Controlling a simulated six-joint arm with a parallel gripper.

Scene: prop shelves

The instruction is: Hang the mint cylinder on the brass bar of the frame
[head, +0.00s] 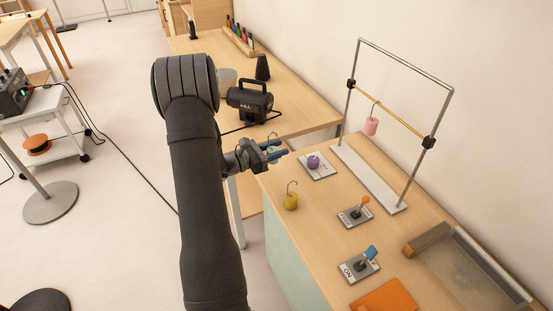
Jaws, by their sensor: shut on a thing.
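My gripper (277,151) is shut on the mint cylinder (271,158), near the back left edge of the bench. The cylinder is mostly hidden behind the fingers, and a thin wire hook shows just above them. The metal frame (405,67) stands on a white base at the right. The brass bar (395,114) runs across it between two black clamps.
A purple ball (313,162) sits on a pale plate near my gripper. A yellow hooked piece (291,201) stands near the bench's left edge. Lever switches with orange (364,201) and blue (371,253) handles are in front. A black machine (249,101) stands on the table behind.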

